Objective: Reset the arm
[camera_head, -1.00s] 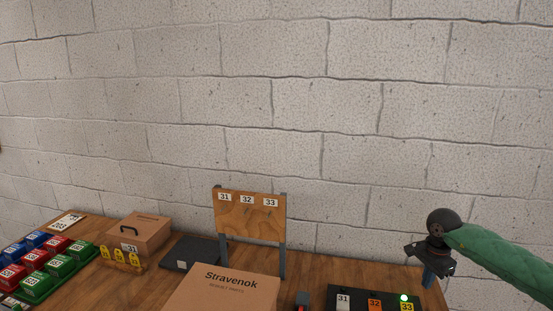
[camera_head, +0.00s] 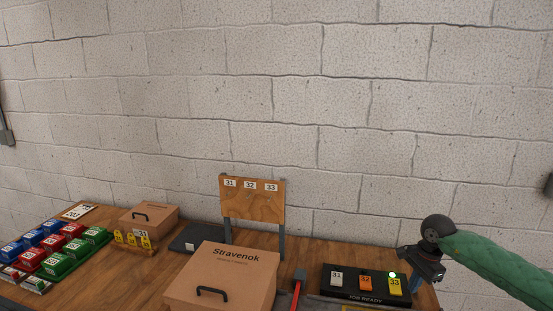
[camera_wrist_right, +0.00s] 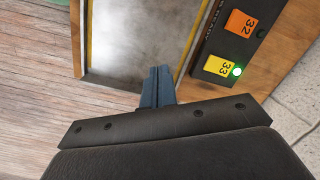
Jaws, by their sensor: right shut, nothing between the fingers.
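My right gripper (camera_head: 430,283) hangs at the end of my green-sleeved arm at the right end of the workbench. Its blue-grey fingers (camera_wrist_right: 158,85) are closed together with nothing between them in the right wrist view. It is beside the black switch panel (camera_head: 351,296), which holds tags 31, 32 and 33. A green light (camera_head: 392,275) glows above the yellow 33 tag (camera_head: 395,287), and both also show in the right wrist view. My left gripper does not show.
A Stravenok cardboard box (camera_head: 240,265) stands at the front middle. A wooden board (camera_head: 251,202) on posts stands behind it. A red-handled tool (camera_head: 297,290) lies between box and panel. Red, blue and green blocks (camera_head: 50,245) fill the left. A block wall (camera_head: 280,100) backs the bench.

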